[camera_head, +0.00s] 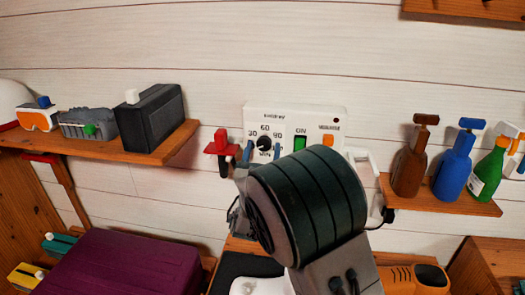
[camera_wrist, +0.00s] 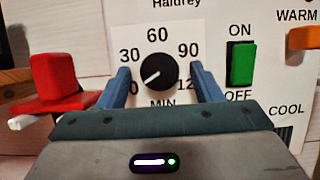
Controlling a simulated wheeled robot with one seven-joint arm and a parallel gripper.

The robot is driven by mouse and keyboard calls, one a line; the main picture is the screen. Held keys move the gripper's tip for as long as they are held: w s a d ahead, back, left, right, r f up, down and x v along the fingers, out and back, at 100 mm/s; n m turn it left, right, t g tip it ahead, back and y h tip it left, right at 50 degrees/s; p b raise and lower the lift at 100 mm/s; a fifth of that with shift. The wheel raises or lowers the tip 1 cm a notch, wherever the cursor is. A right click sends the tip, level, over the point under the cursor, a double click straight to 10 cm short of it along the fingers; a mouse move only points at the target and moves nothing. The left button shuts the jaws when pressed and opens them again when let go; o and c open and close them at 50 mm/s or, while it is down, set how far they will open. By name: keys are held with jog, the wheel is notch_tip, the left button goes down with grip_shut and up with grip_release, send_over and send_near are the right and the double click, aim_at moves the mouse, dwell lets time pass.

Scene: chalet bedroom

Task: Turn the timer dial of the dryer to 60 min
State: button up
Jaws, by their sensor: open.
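The dryer (camera_head: 335,115) is a white box on the wall. Its black round timer dial (camera_wrist: 158,70) is ringed by the marks 0, 30, 60, 90 and 120 min, with 60 at the top. The dial's white pointer line slants to the lower left, toward 0. The dial also shows in the head view (camera_head: 264,143). My gripper (camera_wrist: 160,67) is open, with one blue finger on each side of the dial. Gaps show between the fingers and the dial. The fingers partly cover the 0 and 120 marks.
A green ON/OFF switch (camera_wrist: 240,62) and an orange WARM/COOL switch (camera_wrist: 303,38) sit right of the dial. A red-topped object (camera_head: 221,143) is close on the left. Shelves hold a black box (camera_head: 150,120) at left and spray bottles (camera_head: 455,160) at right.

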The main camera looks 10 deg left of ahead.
jog(key=c, duration=1)
jog(key=shift+f+m+b, duration=0.15)
jog(key=shift+m+b, duration=0.25)
jog(key=shift+b, duration=0.1)
